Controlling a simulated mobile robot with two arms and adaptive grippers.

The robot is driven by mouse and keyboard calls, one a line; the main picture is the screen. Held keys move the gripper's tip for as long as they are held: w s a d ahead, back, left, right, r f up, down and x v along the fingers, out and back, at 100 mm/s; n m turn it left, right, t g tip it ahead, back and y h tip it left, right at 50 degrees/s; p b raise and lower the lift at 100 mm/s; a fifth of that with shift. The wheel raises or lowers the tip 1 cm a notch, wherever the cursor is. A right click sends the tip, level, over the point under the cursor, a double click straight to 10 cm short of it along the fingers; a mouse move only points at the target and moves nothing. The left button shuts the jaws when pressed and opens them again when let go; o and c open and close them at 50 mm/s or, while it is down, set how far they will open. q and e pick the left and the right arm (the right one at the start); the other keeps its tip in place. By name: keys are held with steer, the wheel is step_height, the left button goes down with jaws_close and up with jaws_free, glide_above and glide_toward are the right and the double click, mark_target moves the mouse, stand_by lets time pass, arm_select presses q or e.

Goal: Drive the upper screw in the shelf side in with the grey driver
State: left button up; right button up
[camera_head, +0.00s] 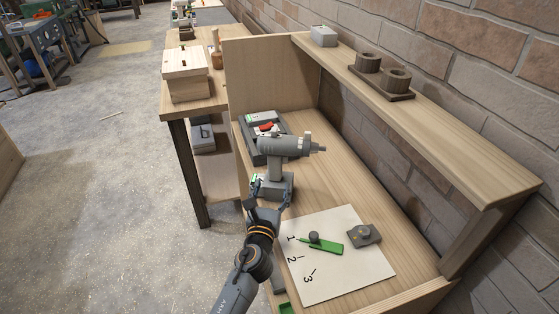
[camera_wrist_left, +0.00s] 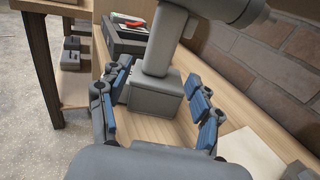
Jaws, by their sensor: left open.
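The grey driver (camera_head: 285,145) stands upright on its block-shaped base on the bench, its nose pointing right. My left gripper (camera_head: 270,191) is open at the near side of that base. In the left wrist view the blue-padded fingers of the left gripper (camera_wrist_left: 157,88) stand left and right of the driver's base (camera_wrist_left: 155,100), with the handle rising above it. Whether the pads touch it, I cannot tell. A tall wooden side panel (camera_head: 262,75) of the shelf stands behind the driver. I cannot make out the upper screw. My right gripper is not in view.
A grey case (camera_head: 252,145) with red and green items lies behind the driver. A sheet numbered 1 to 3 (camera_head: 338,270) lies in front, with a green piece (camera_head: 325,244) and a grey block (camera_head: 364,235) on it. The upper shelf (camera_head: 440,120) runs along the brick wall.

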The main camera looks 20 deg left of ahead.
mark_target(274, 174)
arm_select(q)
steer(key=w, duration=0.2)
steer(key=w+a, duration=0.1)
steer(key=w, duration=0.4)
steer(key=shift+w+a, duration=0.15)
steer(key=shift+w, duration=0.2)
steer(key=shift+s, duration=0.1)
jaws_close()
steer(key=shift+r, duration=0.2)
